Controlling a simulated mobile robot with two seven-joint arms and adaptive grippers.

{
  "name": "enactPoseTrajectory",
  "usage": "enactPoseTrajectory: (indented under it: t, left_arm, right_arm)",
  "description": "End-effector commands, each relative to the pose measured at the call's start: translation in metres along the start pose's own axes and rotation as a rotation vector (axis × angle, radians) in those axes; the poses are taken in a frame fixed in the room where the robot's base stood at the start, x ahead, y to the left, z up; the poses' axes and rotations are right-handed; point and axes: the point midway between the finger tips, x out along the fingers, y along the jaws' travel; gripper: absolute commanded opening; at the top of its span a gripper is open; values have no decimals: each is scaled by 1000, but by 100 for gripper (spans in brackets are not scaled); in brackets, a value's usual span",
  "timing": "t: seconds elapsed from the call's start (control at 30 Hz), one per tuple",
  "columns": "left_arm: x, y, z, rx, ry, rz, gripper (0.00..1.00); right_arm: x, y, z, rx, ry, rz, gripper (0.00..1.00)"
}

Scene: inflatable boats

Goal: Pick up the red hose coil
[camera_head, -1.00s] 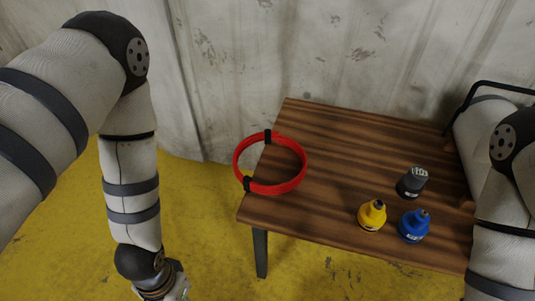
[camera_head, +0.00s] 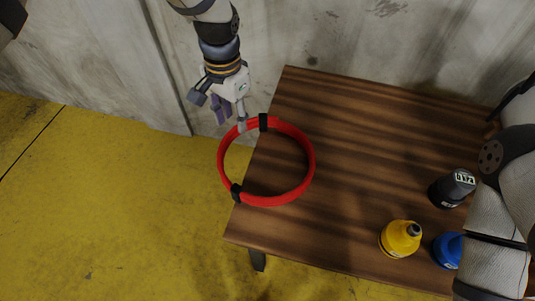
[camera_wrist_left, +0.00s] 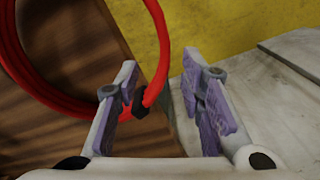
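The red hose coil (camera_head: 270,201) lies on the left end of the brown slatted table (camera_head: 360,160). Its left side overhangs the table edge, and it has two black straps. My left gripper (camera_head: 231,117) is open at the coil's far left rim, by the upper strap. In the left wrist view the coil (camera_wrist_left: 163,45) and a strap show beside the left finger of the open gripper (camera_wrist_left: 160,108), partly between the fingers. That finger overlaps the hose; I cannot tell whether they touch. My right gripper is out of view; only its arm shows at the right.
A black bottle (camera_head: 452,188), a yellow bottle (camera_head: 400,239) and a blue bottle (camera_head: 447,250) stand on the table's right part, close to my right arm. A pale, stained wall (camera_head: 400,60) rises behind the table. The yellow floor (camera_head: 110,210) at the left is clear.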

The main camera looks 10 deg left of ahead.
Motion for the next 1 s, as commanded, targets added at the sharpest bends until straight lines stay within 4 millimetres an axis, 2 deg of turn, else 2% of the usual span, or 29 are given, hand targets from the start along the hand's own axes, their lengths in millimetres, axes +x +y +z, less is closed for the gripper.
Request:
enactPoseTrajectory:
  t: [0.2, 0.3, 0.5, 0.53, 0.67, 1.0]
  left_arm:
    - [41, 0, 6, 0, -3, 1, 36]
    - [51, 0, 5, -1, -1, -1, 36]
    - [51, 0, 5, -1, 1, -1, 36]
    - [51, 0, 5, -1, 1, -1, 31]
    - [51, 0, 5, -1, 1, -1, 2]
    - [50, 0, 5, -1, 2, -1, 0]
  right_arm:
    - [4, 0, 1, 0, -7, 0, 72]
    - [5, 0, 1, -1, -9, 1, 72]
    - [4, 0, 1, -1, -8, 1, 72]
    - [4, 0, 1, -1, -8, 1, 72]
    - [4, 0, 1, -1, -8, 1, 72]
    - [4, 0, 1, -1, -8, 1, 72]
